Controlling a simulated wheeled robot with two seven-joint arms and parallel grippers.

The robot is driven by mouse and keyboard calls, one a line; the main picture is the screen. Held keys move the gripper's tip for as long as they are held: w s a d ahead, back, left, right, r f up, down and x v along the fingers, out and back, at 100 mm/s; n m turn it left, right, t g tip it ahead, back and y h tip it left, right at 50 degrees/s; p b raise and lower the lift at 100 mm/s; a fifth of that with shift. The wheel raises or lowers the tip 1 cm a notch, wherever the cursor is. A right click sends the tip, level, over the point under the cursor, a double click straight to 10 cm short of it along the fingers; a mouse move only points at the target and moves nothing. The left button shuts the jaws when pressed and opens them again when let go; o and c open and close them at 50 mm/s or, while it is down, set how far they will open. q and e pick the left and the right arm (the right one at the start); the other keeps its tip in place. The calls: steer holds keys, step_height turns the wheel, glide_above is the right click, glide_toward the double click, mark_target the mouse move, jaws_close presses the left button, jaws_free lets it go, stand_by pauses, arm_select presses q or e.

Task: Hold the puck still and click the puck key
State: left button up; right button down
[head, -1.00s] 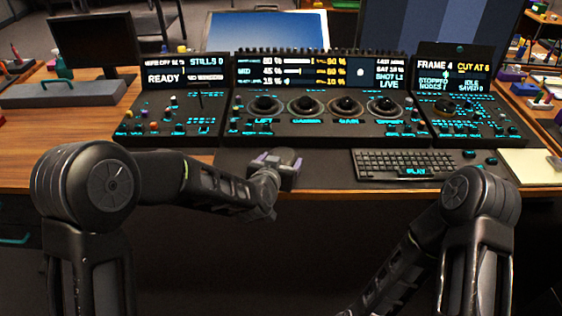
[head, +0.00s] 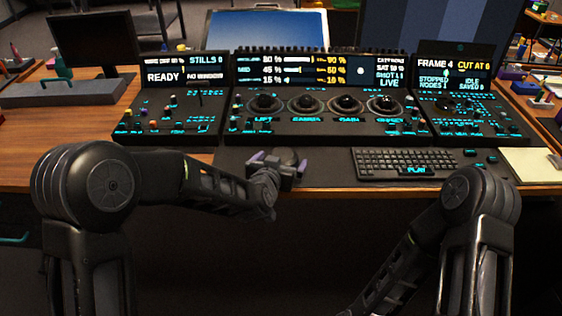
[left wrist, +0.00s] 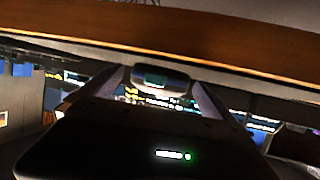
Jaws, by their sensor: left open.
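The puck (head: 284,155) is a dark, low, round piece on the black desk mat, left of the keyboard. My left gripper (head: 280,162) is at the mat's front edge, open, with its purple-grey fingers apart on either side of the puck. I cannot tell whether either finger touches it. In the left wrist view a dark rounded piece, apparently the puck (left wrist: 160,78), shows between the two fingers (left wrist: 162,92). I cannot make out the puck key. My right arm shows at the lower right; its gripper is out of the picture.
The trackball panel (head: 318,128), with several trackballs and lit screens, stands behind the puck. A keyboard (head: 405,162) with a lit PLAY key lies to the right. A pale pad (head: 530,166) is at the far right.

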arm_select(q)
steer(key=v, duration=1.2)
steer(key=x, duration=0.5)
steer(key=shift+w+d+r+p, duration=0.1)
steer(key=shift+w+r+p, duration=0.1)
steer(key=shift+w+p, duration=0.2)
steer(key=shift+s, duration=0.1)
steer(key=shift+x, duration=1.3)
